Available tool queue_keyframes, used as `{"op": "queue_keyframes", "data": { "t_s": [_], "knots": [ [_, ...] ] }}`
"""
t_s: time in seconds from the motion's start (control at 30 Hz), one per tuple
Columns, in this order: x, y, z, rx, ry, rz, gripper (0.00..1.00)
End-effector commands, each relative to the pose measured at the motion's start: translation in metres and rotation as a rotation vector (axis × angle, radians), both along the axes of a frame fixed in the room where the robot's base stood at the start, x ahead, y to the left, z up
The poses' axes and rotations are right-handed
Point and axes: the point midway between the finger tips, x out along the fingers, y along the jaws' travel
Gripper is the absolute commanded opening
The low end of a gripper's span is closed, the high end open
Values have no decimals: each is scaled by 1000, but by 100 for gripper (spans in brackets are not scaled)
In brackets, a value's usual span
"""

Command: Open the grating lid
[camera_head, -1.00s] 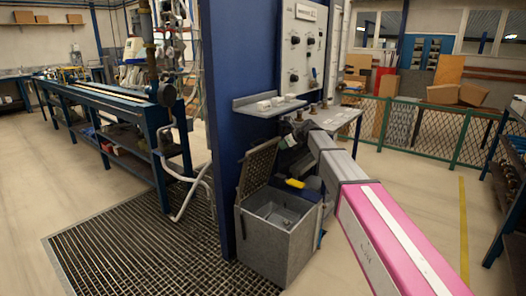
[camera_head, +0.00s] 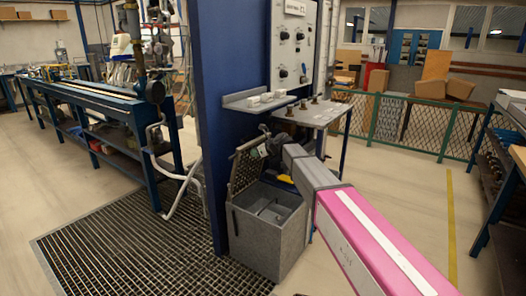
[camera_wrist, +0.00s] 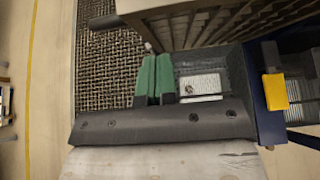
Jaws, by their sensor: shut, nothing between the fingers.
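The grating lid (camera_head: 246,168) stands raised, roughly upright, at the left side of the open grey box (camera_head: 262,250). Its brown slatted underside or edge (camera_wrist: 215,22) seems to fill the top of the wrist view. My gripper (camera_head: 262,148) is beside the lid's upper right part in the head view, partly hidden behind my own arm. In the wrist view its green fingers (camera_wrist: 154,75) are together with nothing between them, close to the slats. I cannot tell whether they touch the lid.
A blue column (camera_head: 212,120) stands just behind and left of the box. A small shelf (camera_head: 262,101) and a table (camera_head: 318,112) are above and behind my gripper. A yellow object (camera_head: 286,179) is right of the lid. Floor grating (camera_head: 130,245) lies left.

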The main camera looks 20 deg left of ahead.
Motion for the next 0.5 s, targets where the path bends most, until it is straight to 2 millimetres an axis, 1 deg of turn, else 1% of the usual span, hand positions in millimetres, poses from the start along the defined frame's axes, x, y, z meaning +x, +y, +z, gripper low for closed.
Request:
{"op": "queue_keyframes", "data": {
  "t_s": [0.03, 0.2, 0.33, 0.5],
  "knots": [
    [5, 9, -5, -1, 1, 1, 0],
    [12, 30, 4, 1, -1, 0, 0],
    [15, 38, 7, 1, -1, 0, 0],
    [15, 41, 8, 1, -1, -1, 0]
  ]
}}
